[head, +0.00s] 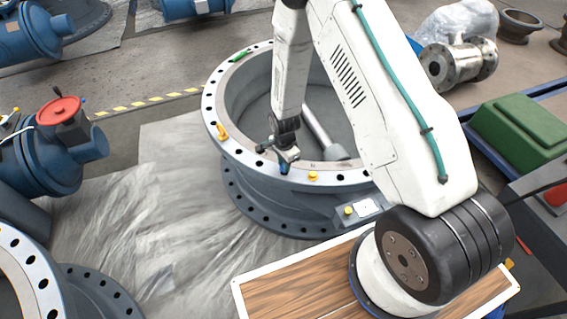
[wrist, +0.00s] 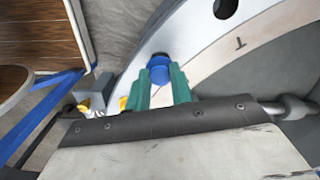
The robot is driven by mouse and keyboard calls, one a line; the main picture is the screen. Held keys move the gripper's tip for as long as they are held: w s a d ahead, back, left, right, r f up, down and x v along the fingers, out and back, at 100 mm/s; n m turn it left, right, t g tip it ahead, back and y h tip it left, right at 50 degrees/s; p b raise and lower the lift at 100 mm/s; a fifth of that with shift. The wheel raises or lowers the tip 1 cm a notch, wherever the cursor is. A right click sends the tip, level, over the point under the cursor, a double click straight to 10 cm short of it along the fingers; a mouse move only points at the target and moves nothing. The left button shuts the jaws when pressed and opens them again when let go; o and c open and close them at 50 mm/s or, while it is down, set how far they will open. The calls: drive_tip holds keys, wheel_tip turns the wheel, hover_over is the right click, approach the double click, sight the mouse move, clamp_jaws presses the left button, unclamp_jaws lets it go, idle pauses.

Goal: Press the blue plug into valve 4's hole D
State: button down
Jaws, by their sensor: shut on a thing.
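The valve is a large grey ring with a flange (head: 215,115) full of bolt holes, standing on the floor mat. My gripper (head: 287,158) is over the near part of that flange. In the wrist view, the green fingers of my gripper (wrist: 161,88) are shut on the blue plug (wrist: 159,66). The plug also shows as a small blue spot (head: 284,169) at the flange in the head view. Its lower end is hidden, so I cannot tell whether it is in a hole or above one. I cannot read a hole letter D or a valve number.
A yellow plug (head: 313,176) sits on the flange right of my gripper, and a yellow-orange piece (head: 221,131) lies to the left. A green piece (head: 241,55) lies at the far rim. A wooden-topped table (head: 290,290) stands in front. A blue valve (head: 50,150) stands left.

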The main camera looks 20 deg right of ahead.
drive_tip(key=shift+f, duration=0.9)
idle(0.8)
drive_tip(key=shift+f, duration=0.25)
drive_tip(key=c, duration=0.7)
unclamp_jaws()
drive_tip(key=shift+o, duration=0.2)
drive_tip(key=shift+r, duration=3)
